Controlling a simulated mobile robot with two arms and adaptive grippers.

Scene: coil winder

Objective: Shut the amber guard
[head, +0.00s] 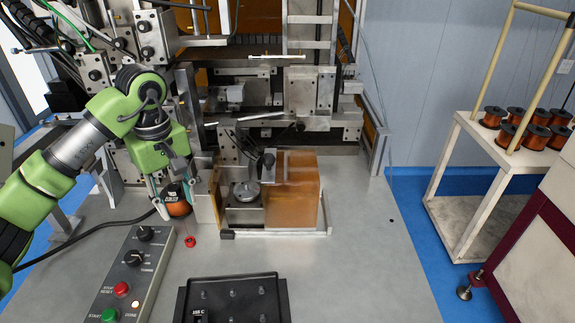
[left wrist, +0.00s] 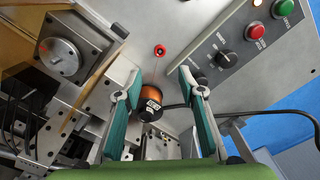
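The amber guard (head: 292,195) is a translucent orange box at the right part of the winder's work spot, above a pale rail. A round metal chuck (head: 246,190) shows uncovered to its left. In the left wrist view amber panels (left wrist: 75,15) show at the top left, beside the chuck (left wrist: 60,56). My left gripper (head: 172,192) is left of the guard and apart from it. Its teal fingers (left wrist: 160,85) are spread, with a copper wire spool (left wrist: 150,103) standing in the gap between them in that view. I cannot tell how deep the spool sits. My right gripper is not in view.
A control box (head: 133,270) with buttons and a small red ring (head: 190,241) are on the grey table at front left. A black tray (head: 235,300) is at the front. The table right of the guard is clear. A cart (head: 480,165) holds several spools.

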